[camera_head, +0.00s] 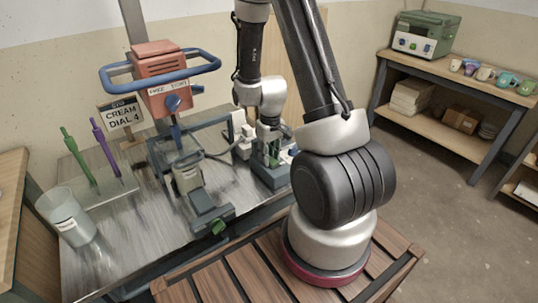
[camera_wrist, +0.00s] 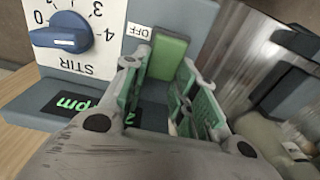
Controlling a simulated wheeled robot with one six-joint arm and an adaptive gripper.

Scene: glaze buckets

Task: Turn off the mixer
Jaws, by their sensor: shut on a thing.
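The mixer has an orange-red motor head (camera_head: 160,72) with a blue looped handle, above the metal-topped bench. A blue-grey control box (camera_head: 268,177) stands on the bench to its right. In the wrist view the box has a white STIR panel with a blue dial (camera_wrist: 62,38), an OFF label (camera_wrist: 139,31), a green switch (camera_wrist: 168,57) and a dark rpm display (camera_wrist: 68,107) with green lettering. My gripper (camera_head: 268,150) is at this box. In the wrist view my gripper (camera_wrist: 168,88) has its green-padded fingers around the switch, whose lower part is hidden between them.
A clear beaker (camera_head: 70,222), green and purple sticks, and a CREAM DIAL 4 sign (camera_head: 122,115) stand at the bench's left. A grey clamp-like device (camera_head: 208,210) sits near the front edge. A shelf (camera_head: 440,75) with cups and a green device is at the right.

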